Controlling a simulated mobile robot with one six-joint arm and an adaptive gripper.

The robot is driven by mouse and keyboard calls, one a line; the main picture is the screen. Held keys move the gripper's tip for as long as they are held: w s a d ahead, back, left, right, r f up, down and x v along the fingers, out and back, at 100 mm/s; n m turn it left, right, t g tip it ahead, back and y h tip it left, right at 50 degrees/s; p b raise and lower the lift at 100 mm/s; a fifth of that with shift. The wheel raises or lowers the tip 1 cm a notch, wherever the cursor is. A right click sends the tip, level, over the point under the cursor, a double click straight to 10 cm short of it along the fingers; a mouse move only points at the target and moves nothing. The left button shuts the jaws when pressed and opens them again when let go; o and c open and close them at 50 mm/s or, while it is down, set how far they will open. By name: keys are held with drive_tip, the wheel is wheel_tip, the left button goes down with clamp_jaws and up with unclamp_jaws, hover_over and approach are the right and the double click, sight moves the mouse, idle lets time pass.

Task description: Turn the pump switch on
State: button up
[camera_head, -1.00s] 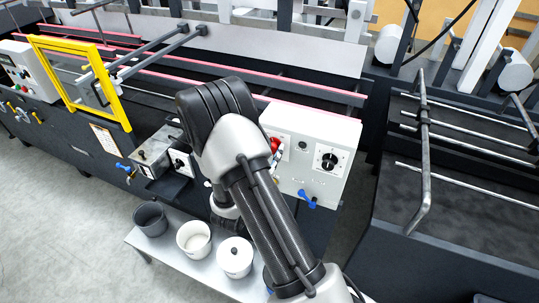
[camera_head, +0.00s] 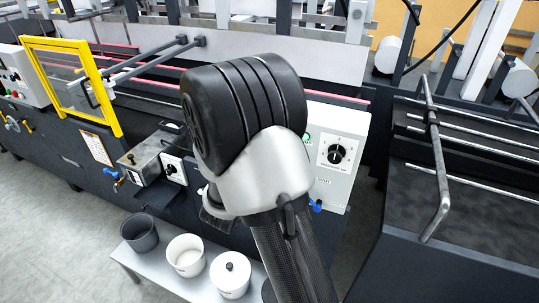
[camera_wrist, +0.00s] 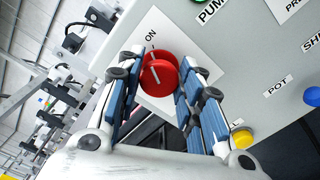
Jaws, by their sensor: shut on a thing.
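The pump switch is a red round knob (camera_wrist: 160,75) on a white square plate in the wrist view, with the word ON above it. A white pointer line shows on the knob, but its exact setting is hard to tell. My gripper (camera_wrist: 158,85) is shut on the knob, with one blue-padded finger on each side. In the head view my arm hides the knob and the gripper. A green lamp (camera_head: 305,138) shows at the arm's edge on the white control box (camera_head: 345,125).
Beside the knob in the wrist view are a yellow button (camera_wrist: 243,138) and a blue knob (camera_wrist: 312,96). A black dial (camera_head: 337,153) is on the box. A bench (camera_head: 150,275) with several pots stands below. A yellow frame (camera_head: 111,105) is at left.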

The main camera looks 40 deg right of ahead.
drive_tip(key=shift+f+m+b, duration=0.15)
drive_tip(key=shift+m+b, duration=0.55)
drive_tip(key=shift+b, duration=0.1)
drive_tip(key=o, duration=1)
drive_tip(key=shift+o, duration=0.2)
drive_tip(key=v, duration=1.2)
